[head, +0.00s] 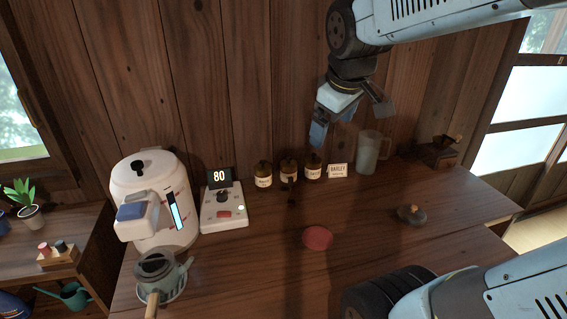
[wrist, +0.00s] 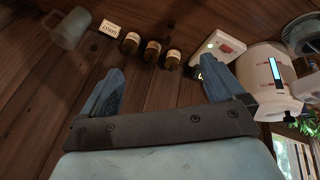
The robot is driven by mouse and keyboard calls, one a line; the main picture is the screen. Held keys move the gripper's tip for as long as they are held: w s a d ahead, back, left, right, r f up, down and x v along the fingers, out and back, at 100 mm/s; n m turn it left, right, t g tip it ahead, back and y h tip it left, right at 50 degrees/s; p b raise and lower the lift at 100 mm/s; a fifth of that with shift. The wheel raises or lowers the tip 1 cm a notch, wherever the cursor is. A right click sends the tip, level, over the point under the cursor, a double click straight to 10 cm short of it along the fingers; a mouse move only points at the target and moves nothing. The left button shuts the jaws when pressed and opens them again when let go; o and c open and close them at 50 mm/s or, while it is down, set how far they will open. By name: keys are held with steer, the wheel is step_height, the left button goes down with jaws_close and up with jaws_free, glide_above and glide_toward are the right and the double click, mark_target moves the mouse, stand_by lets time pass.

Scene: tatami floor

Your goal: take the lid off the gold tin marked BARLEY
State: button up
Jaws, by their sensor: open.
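Three small brown-gold tins with dark tops and pale labels stand in a row against the wall: left tin (head: 263,175), middle tin (head: 287,168), right tin (head: 313,167). Their label words are too small to read surely. A white card reading BARLEY (head: 337,170) stands just right of the right tin. In the wrist view the order is reversed, with the card (wrist: 110,27) left of the nearest tin (wrist: 131,43). My gripper (head: 349,119) is open and empty, above and apart from the tins. Its two blue fingers show in the wrist view (wrist: 164,82).
A clear pitcher (head: 368,154) and a dark wooden box (head: 432,153) stand right of the card. A scale reading 80 (head: 222,208) and a white kettle machine (head: 152,196) stand left. A red disc (head: 317,238) and a dark knobbed object (head: 411,215) lie in front.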

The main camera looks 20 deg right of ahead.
steer(key=w+a+f+n+g+h, duration=0.1)
steer(key=w+f+n, duration=0.3)
steer(key=w+n, duration=0.8)
steer(key=n+h, duration=0.1)
steer(key=n, duration=0.8)
glide_toward(288, 158)
steer(key=shift+g, duration=0.3)
steer(key=x, duration=0.4)
steer(key=shift+w+a+f, duration=0.25)
steer(key=shift+w, duration=0.05)
steer(key=shift+d+x, duration=0.2)
steer(key=shift+x, duration=2.5)
steer(key=c, duration=1.1)
steer(key=shift+r, duration=0.15)
